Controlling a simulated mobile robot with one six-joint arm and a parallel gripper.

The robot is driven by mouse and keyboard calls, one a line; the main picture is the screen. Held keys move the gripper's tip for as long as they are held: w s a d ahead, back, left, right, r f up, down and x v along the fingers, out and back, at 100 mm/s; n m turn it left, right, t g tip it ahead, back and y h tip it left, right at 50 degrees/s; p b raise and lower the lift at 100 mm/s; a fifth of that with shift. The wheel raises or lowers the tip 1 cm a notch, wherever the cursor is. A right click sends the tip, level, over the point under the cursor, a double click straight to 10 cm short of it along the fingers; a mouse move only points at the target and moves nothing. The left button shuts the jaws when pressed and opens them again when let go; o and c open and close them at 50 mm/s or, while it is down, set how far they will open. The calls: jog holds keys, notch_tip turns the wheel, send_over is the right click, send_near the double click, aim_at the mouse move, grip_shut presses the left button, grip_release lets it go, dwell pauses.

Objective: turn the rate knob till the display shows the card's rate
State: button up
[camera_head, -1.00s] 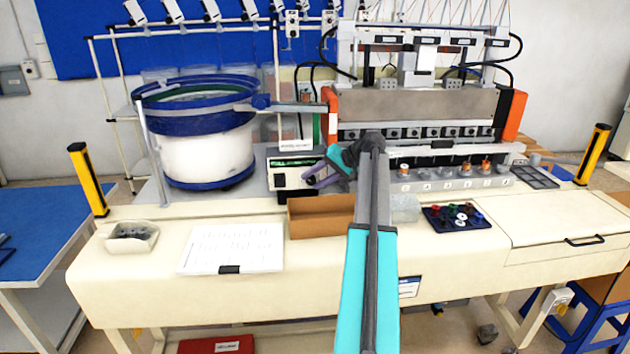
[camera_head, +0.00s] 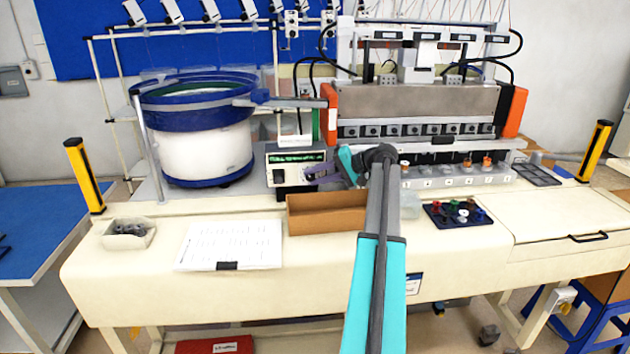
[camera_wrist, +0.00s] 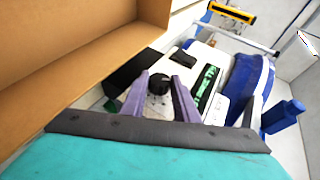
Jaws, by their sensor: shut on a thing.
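The display also shows in the wrist view (camera_wrist: 207,86). My gripper (camera_head: 308,174) is shut on the knob. A small white card (camera_head: 295,141) stands on top of the controller, its print unreadable.
An open brown cardboard box (camera_head: 326,221) stands just in front of the controller and fills the wrist view's upper left. The blue-and-white bowl feeder (camera_head: 205,145) is to the left. A printed sheet (camera_head: 232,243) lies on the bench front.

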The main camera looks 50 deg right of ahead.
dwell(0.3)
jog(key=o, duration=1.1)
jog(key=shift+c, duration=0.2)
jog(key=shift+s, duration=0.1)
jog(key=b+v, duration=0.3)
jog(key=v, duration=1)
jog(key=shift+s+d, duration=0.25)
